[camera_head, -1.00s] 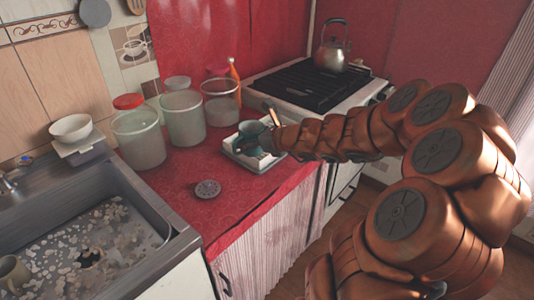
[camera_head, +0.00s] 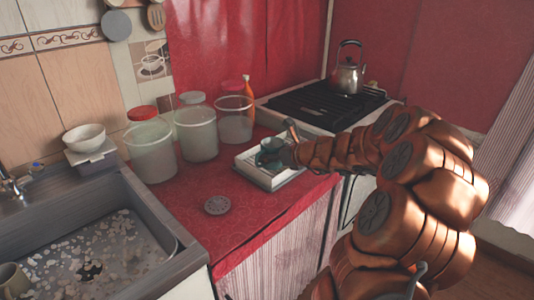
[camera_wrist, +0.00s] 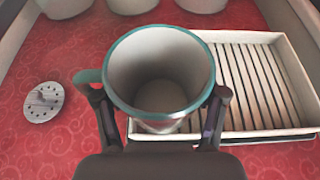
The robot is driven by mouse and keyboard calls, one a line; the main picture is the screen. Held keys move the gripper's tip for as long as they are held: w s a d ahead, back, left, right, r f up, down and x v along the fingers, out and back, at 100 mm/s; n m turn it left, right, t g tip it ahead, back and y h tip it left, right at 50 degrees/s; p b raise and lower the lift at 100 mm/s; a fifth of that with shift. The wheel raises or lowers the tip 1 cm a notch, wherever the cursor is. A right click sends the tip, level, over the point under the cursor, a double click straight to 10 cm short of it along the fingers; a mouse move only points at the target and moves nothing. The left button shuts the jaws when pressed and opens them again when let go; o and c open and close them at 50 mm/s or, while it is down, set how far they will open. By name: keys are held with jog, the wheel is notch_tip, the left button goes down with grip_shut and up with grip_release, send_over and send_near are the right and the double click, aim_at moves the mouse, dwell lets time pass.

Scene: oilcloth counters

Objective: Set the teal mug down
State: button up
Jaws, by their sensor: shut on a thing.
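The teal mug (camera_head: 268,158) is upright over the white slatted tray (camera_head: 276,185) on the red counter. In the wrist view the mug (camera_wrist: 160,75) shows a teal rim, a pale empty inside and a handle at the left. My gripper (camera_wrist: 163,108) is shut on the mug, with one dark finger on each side of it. In the head view my gripper (camera_head: 286,150) comes from the right. In the wrist view the mug covers the left end of the tray (camera_wrist: 262,80). I cannot tell whether the mug's base touches the tray.
Several cloudy containers (camera_head: 150,155) stand behind and left of the tray. A round grey disc (camera_head: 217,205) lies on the counter in front. The stove (camera_head: 325,103) with a kettle (camera_head: 347,75) is behind right. The sink (camera_head: 100,250) is at left. Red counter around the disc is clear.

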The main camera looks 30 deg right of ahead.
jog(key=w, duration=0.1)
jog(key=w+d, duration=0.1)
jog(key=w, duration=0.1)
jog(key=w+d, duration=0.1)
jog(key=w, duration=0.1)
jog(key=shift+w+f, duration=0.15)
jog(key=shift+f, duration=0.05)
jog(key=shift+w+d+f, duration=0.15)
jog(key=shift+w+d, duration=0.05)
jog(key=shift+w, duration=0.4)
jog(key=shift+f, duration=1.65)
jog(key=shift+f, duration=0.15)
jog(key=o, duration=1.5)
jog(key=shift+s, duration=0.1)
jog(key=shift+c, duration=0.2)
